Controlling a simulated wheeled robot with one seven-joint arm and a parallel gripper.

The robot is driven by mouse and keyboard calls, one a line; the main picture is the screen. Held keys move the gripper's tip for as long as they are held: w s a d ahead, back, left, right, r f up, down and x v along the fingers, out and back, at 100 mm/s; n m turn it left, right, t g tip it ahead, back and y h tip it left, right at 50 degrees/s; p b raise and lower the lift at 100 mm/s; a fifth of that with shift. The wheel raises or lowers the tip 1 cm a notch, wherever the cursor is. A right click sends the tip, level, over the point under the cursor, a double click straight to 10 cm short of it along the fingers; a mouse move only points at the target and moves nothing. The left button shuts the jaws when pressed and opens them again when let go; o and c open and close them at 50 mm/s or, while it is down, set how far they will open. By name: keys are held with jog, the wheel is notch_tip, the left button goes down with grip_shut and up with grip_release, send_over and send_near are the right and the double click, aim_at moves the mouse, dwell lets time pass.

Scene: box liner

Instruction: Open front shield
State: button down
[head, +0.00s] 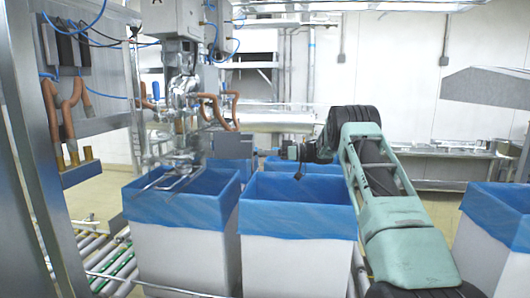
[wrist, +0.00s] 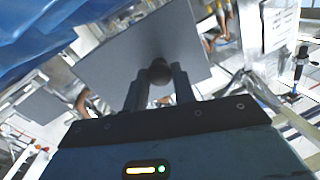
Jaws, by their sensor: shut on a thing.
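In the wrist view, a flat grey panel (wrist: 115,62), which looks like the front shield, fills the space just beyond my gripper (wrist: 158,88). A dark round knob (wrist: 159,70) stands out from the panel, and my two fingers are closed around it. The panel appears tilted in this view. In the head view, my arm reaches forward over the boxes and my gripper (head: 287,150) is small and far off, beside the lined boxes. Its fingertips are hard to make out there, and I cannot clearly tell the whole shield from the machinery.
Two white boxes with blue liners, one left (head: 185,245) and one in the middle (head: 295,255), stand in front. Another lined box (head: 500,240) is at the right. A roller conveyor (head: 105,262) lies at lower left, below the metal machine (head: 180,90).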

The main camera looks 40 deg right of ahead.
jog(key=shift+w+d, duration=0.1)
jog(key=shift+d, duration=0.1)
jog(key=c, duration=1.1)
grip_release()
jog(key=shift+c, duration=0.2)
jog(key=b+v, duration=0.6)
jog(key=v, duration=1.1)
jog(key=shift+d, duration=0.15)
